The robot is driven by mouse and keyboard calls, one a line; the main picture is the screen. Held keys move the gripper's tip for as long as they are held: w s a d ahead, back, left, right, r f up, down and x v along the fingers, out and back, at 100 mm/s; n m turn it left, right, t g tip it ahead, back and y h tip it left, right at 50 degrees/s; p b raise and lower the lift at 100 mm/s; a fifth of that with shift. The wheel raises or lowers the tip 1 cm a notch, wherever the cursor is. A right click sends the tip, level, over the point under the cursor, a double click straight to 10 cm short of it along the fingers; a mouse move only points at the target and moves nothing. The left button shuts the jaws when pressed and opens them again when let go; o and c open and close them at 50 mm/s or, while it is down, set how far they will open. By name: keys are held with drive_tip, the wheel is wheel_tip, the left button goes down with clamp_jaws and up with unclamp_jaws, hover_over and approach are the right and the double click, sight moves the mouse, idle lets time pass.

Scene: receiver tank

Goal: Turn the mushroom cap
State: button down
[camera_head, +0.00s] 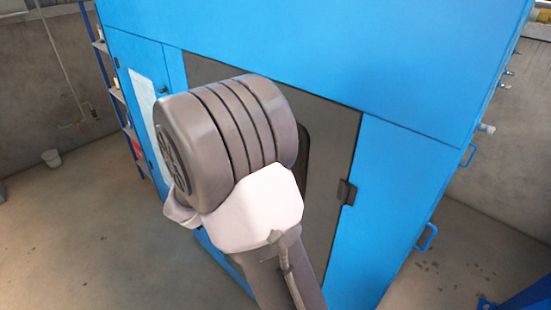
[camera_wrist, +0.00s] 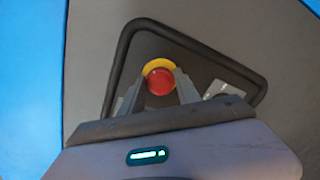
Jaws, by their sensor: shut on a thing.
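The mushroom cap (camera_wrist: 160,82) is a round red button with a yellow ring (camera_wrist: 157,66) behind it, seen in the wrist view. It sits on a dark recessed panel with a black rounded frame (camera_wrist: 122,52). My gripper (camera_wrist: 161,84) has its two grey fingers on either side of the red cap, shut on it. The lower part of the cap's surroundings is hidden behind the gripper body. In the head view my arm blocks the cap and the gripper, and only part of the panel frame shows.
A large blue cabinet (camera_head: 400,60) with a grey door section (camera_head: 335,135) fills the middle of the head view. A dark latch (camera_head: 346,192) sits on its right. Blue handles (camera_head: 427,237) stick out from the right side. Open floor (camera_head: 75,230) lies to the left.

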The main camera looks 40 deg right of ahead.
drive_tip(key=shift+f+m+b, duration=0.1)
drive_tip(key=shift+m+b, duration=0.45)
drive_tip(key=shift+m, duration=0.05)
drive_tip(key=c, duration=0.9)
unclamp_jaws()
drive_tip(key=shift+o, duration=0.2)
drive_tip(key=s+a+p, duration=0.1)
drive_tip(key=a+p, duration=0.2)
drive_tip(key=a, duration=1.4)
drive_tip(key=shift+s+a, duration=0.15)
drive_tip(key=shift+s, duration=0.05)
